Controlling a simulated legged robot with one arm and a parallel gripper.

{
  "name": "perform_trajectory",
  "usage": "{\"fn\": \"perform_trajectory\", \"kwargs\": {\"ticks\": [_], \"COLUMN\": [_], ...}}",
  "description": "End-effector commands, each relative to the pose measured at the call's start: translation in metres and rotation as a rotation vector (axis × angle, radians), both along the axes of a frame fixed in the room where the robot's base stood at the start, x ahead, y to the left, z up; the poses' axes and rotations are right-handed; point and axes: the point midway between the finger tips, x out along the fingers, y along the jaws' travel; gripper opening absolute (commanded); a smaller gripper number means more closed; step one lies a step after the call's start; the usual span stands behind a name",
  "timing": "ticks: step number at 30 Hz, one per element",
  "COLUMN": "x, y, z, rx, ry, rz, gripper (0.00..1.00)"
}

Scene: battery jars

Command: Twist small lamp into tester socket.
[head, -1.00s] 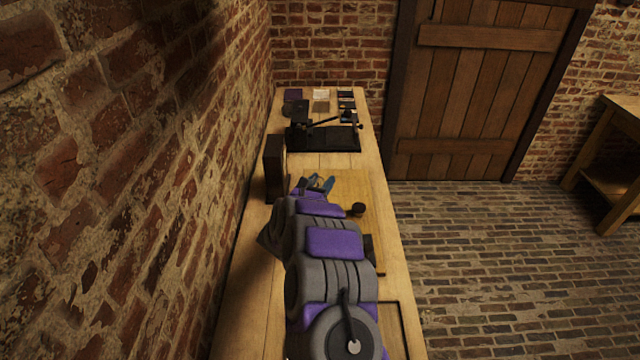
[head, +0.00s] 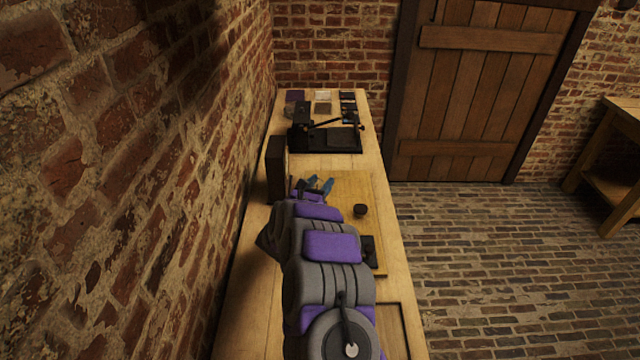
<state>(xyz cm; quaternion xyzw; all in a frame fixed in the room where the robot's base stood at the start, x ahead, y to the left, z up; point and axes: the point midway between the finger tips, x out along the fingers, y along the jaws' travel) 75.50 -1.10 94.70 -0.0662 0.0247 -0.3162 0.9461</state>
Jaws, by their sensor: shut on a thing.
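My gripper (head: 316,187) is at the far end of my grey and purple arm, over the left part of a wooden board (head: 352,186) on the bench. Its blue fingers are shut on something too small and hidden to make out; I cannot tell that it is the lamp. A small dark round piece (head: 360,210) stands on the board to the right of my gripper; I cannot tell whether it is the tester socket. A dark block (head: 368,251) sits on the board nearer me, partly behind my arm.
A dark upright box (head: 276,168) stands left of my gripper, by the brick wall. A black device with a lever (head: 330,142) lies beyond the board. Several small flat items are at the bench's far end. The bench (head: 392,240) is narrow, with open floor to its right.

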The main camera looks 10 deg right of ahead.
Motion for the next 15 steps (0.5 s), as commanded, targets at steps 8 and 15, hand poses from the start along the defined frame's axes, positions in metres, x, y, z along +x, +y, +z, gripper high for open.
{"fn": "perform_trajectory", "kwargs": {"ticks": [8, 15], "x": [0.0002, 0.0003], "y": [0.0005, 0.0005], "z": [-0.006, -0.0089], "rx": [0.001, -0.001], "ry": [-0.001, -0.001], "rz": [0.0, 0.001], "gripper": [0.13, 0.13]}}
